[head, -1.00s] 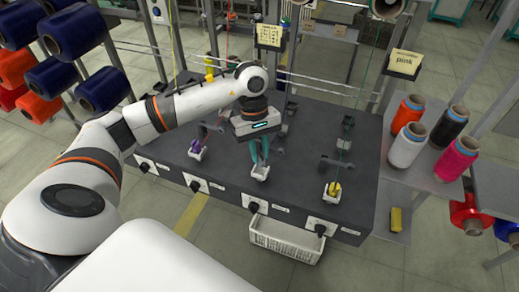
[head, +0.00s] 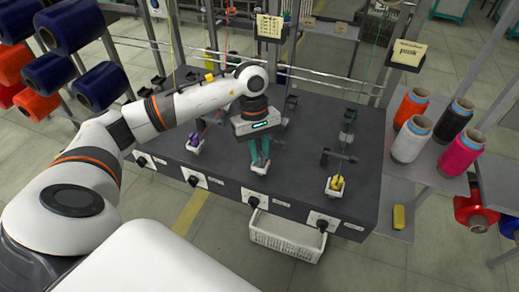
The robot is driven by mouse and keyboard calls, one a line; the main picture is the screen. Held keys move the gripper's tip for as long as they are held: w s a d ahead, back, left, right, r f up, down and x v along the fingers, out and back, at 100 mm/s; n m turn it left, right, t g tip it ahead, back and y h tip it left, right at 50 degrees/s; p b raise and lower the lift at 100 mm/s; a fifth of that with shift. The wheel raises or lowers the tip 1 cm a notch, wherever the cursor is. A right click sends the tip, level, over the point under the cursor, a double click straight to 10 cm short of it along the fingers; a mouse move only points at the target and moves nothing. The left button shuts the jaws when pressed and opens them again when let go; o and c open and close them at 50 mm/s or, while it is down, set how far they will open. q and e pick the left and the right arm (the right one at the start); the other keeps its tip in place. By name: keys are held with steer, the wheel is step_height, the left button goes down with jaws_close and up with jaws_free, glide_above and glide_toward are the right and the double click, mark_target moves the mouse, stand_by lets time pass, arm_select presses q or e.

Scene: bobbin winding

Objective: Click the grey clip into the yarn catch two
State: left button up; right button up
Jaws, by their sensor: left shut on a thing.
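My left gripper (head: 260,162) points straight down over the dark bench, its teal fingers shut on the small grey clip. The clip is mostly hidden between the fingertips and too small to make out clearly. A small white holder (head: 259,170) sits right at the fingertips on the front part of the bench; I cannot tell whether the clip touches it. A similar white holder with a purple piece (head: 198,141) is to the left, and one with a yellow piece (head: 336,183) is to the right. My right gripper is out of view.
The dark bench (head: 300,195) has black knobs on white plates along its front. A white basket (head: 287,240) is below it. Yarn cones, such as a white one (head: 410,140), stand on a shelf at right. Dark guide arms (head: 340,157) rise from the bench.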

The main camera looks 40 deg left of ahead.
arm_select(q)
steer(key=shift+f, duration=0.1)
steer(key=o, duration=1)
steer(key=shift+w+a+r, duration=0.15)
steer(key=shift+r, duration=0.3)
steer(key=b+v, duration=0.2)
steer(key=v, duration=0.9)
steer(key=shift+r+b, duration=0.1)
steer(key=shift+b, duration=0.25)
